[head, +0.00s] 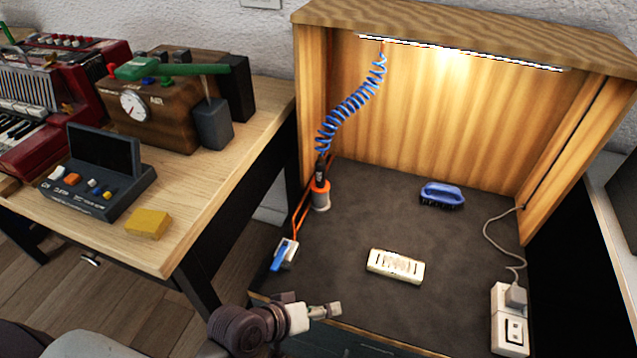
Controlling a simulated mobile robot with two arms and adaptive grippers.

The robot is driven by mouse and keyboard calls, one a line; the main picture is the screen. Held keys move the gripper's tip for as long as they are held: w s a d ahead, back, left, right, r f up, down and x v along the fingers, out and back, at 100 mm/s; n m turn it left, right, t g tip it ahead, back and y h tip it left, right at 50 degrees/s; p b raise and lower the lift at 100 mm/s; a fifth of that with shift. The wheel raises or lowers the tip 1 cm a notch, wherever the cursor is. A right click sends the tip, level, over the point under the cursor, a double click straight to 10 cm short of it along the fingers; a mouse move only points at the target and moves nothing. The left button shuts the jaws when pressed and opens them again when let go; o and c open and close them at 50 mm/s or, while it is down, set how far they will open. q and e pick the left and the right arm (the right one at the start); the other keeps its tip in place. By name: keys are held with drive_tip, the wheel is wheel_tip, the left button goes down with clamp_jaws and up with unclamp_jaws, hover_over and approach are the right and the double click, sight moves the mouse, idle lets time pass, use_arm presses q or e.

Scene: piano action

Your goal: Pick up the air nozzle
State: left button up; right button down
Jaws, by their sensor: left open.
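The air nozzle (320,179) looks like the dark piece with an orange band at the lower end of the blue coiled hose (352,110). It stands upright in or on a small grey holder (321,201) at the left side of the booth floor. My left gripper (326,311) is at the booth's front edge, low in the head view. It is open, with nothing visible between its fingers, and is well apart from the nozzle. My right gripper is not in view.
A blue-levered valve (284,256) with orange tubing sits at the booth's left front. A cream block (395,266), blue brush (442,195) and power strip (509,325) lie on the dark floor (385,215). The wooden table (240,150) at left holds devices and a yellow sponge (148,223).

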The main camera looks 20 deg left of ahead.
sight(320, 178)
use_arm(q)
drive_tip(key=w+r+n+t+h, duration=0.1)
drive_tip(key=w+r+n+t, duration=0.95)
drive_tip(key=n, duration=0.55)
drive_tip(key=w+a+f+n+y, duration=0.1)
drive_tip(key=w+a+n+y, duration=0.2)
drive_tip(key=w+n, duration=0.2)
drive_tip(key=w+a+f+n+y+b, duration=0.1)
drive_tip(key=w+a+n+y, duration=0.2)
drive_tip(key=n, duration=0.3)
drive_tip(key=w+a+f+n+y, duration=0.1)
drive_tip(key=w+a+n+y, duration=0.2)
drive_tip(key=w+n, duration=0.3)
drive_tip(key=shift+w+f+n+g+b, duration=0.2)
drive_tip(key=shift+w+n+g+b, duration=0.1)
drive_tip(key=shift+w+b, duration=0.1)
drive_tip(key=shift+w+a+r, duration=0.1)
drive_tip(key=shift+w, duration=0.75)
drive_tip(key=w+b, duration=0.1)
drive_tip(key=w, duration=0.2)
drive_tip(key=shift+w+a, duration=0.15)
drive_tip(key=shift+w, duration=0.65)
drive_tip(key=shift+r, duration=0.15)
clamp_jaws()
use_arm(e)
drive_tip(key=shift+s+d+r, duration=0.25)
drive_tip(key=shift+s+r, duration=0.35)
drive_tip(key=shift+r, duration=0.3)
